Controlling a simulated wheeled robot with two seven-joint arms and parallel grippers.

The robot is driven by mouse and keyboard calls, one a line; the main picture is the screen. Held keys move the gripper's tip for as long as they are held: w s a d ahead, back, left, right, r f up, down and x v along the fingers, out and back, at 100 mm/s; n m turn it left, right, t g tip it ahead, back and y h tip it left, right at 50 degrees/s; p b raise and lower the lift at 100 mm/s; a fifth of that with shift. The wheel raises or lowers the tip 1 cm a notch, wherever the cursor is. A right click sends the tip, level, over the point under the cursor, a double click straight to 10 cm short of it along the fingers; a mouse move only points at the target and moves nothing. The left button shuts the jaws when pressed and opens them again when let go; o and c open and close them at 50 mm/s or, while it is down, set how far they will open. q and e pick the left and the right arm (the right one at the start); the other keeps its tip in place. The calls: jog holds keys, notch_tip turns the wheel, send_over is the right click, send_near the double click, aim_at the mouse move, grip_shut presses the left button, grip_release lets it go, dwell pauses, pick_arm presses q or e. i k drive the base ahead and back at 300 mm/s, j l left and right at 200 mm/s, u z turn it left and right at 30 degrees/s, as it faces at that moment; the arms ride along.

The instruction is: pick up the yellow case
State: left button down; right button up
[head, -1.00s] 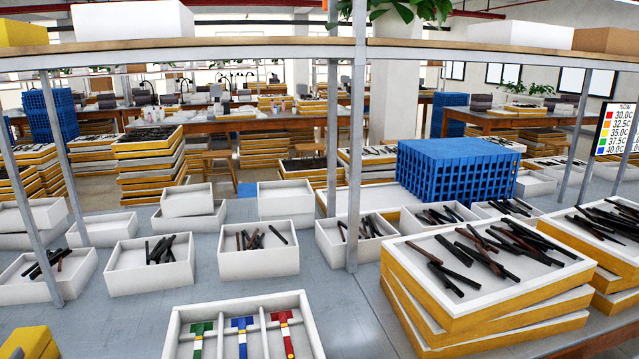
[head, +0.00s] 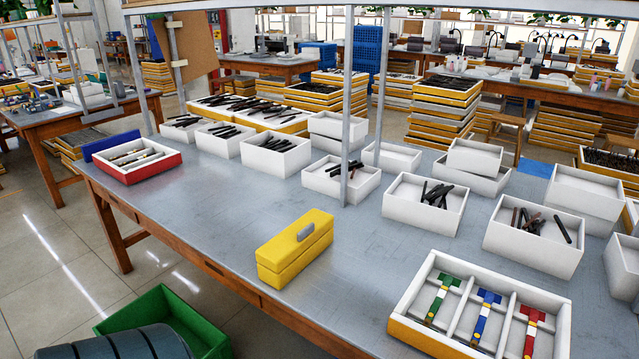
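The yellow case (head: 294,250) is a long closed box with a grey handle (head: 306,231) on its lid. It sits upright on the grey table (head: 220,225) near the table's front edge, in the middle of the head view. Nothing touches it. Neither of my grippers shows in the head view.
A white tray with coloured tools (head: 480,310) stands to the right of the case. White boxes of dark frames (head: 424,204) line the table behind it. A thin metal post (head: 346,130) rises behind the case. A red-and-white box (head: 137,160) is far left. A green bin (head: 165,318) sits below the front edge.

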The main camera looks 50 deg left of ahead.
aim_at(285, 257)
jog(key=u, duration=1.7)
jog(key=i+j, duration=0.55)
jog(key=j, duration=0.3)
jog(key=i+j+z, duration=0.1)
jog(key=i+j, duration=0.2)
jog(key=j+z, duration=0.15)
jog(key=z, duration=0.95)
